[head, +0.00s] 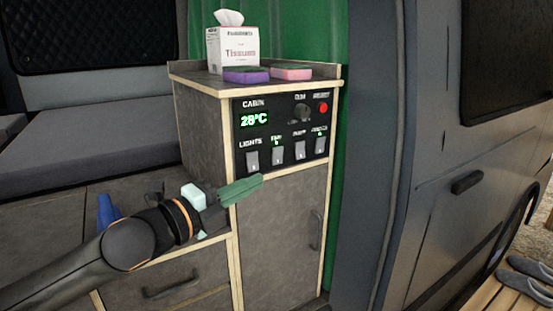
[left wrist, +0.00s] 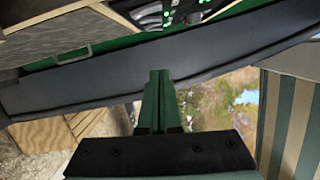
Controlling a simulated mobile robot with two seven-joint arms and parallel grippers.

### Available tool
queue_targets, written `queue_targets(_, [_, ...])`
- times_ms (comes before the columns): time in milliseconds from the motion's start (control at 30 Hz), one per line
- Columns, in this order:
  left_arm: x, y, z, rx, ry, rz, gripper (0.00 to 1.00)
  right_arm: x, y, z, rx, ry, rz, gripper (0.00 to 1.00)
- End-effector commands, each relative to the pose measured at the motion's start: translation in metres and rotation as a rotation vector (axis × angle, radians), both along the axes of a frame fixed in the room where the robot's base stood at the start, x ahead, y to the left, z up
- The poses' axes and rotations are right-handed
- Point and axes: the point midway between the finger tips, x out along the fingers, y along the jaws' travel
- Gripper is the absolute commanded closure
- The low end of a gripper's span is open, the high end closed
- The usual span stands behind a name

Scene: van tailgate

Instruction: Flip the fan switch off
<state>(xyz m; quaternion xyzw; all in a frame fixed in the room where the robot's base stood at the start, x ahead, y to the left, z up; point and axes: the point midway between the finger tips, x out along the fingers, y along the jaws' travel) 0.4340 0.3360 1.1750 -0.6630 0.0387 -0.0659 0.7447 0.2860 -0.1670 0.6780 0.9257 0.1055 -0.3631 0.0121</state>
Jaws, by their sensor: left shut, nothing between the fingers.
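In the left wrist view the fingers (left wrist: 160,75) are together, and part of the panel (left wrist: 190,10) shows at the top edge. My right gripper is not in view.
A tissue box (head: 233,49), a purple sponge (head: 246,75) and a pink sponge (head: 291,71) are on the cabinet top. A knob (head: 301,112) and a red button (head: 323,107) are above the switches. A cabinet door handle (head: 316,229) is below.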

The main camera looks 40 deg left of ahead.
Motion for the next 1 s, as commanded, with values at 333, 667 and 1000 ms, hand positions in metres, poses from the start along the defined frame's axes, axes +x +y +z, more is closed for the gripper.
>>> queue_targets(333, [0.026,-0.004,0.001,0.006,-0.003,0.001,1.00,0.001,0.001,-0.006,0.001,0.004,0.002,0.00])
queue_targets(667, [0.052,-0.007,0.004,-0.002,-0.003,0.003,1.00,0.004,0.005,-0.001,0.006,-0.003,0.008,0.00])
queue_targets(1000, [0.070,-0.010,0.005,-0.003,-0.003,0.002,1.00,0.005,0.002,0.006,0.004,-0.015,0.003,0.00])
